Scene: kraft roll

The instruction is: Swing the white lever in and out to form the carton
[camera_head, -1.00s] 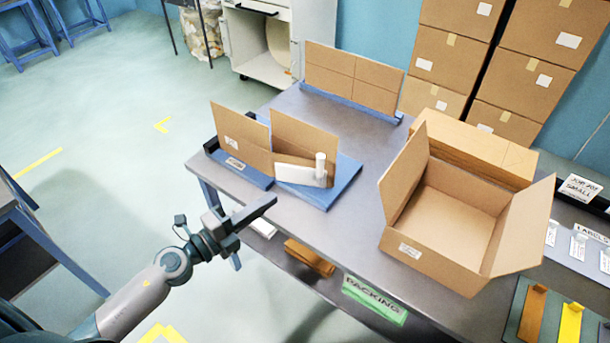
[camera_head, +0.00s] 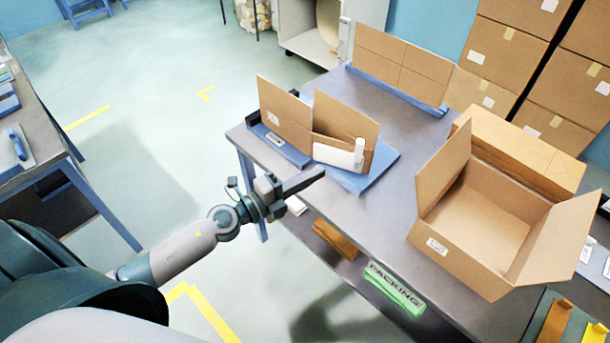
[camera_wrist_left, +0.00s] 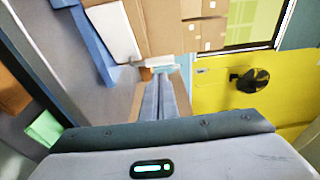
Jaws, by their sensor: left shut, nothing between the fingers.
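The white lever (camera_head: 340,156) is on a blue jig base (camera_head: 372,178) near the table's left corner, with its short upright end at its right. A part-folded brown carton (camera_head: 345,120) stands in the jig just behind the lever, its flaps upright. In the left wrist view a white piece that looks like the lever (camera_wrist_left: 112,30) is at upper left. My right gripper is in neither view.
A large open carton (camera_head: 490,225) stands on the table (camera_head: 385,228) at right. A flat carton sheet (camera_head: 400,65) stands in a blue holder at the back. A brown stack (camera_head: 525,150) lies behind the open carton. Tabletop between jig and open carton is clear.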

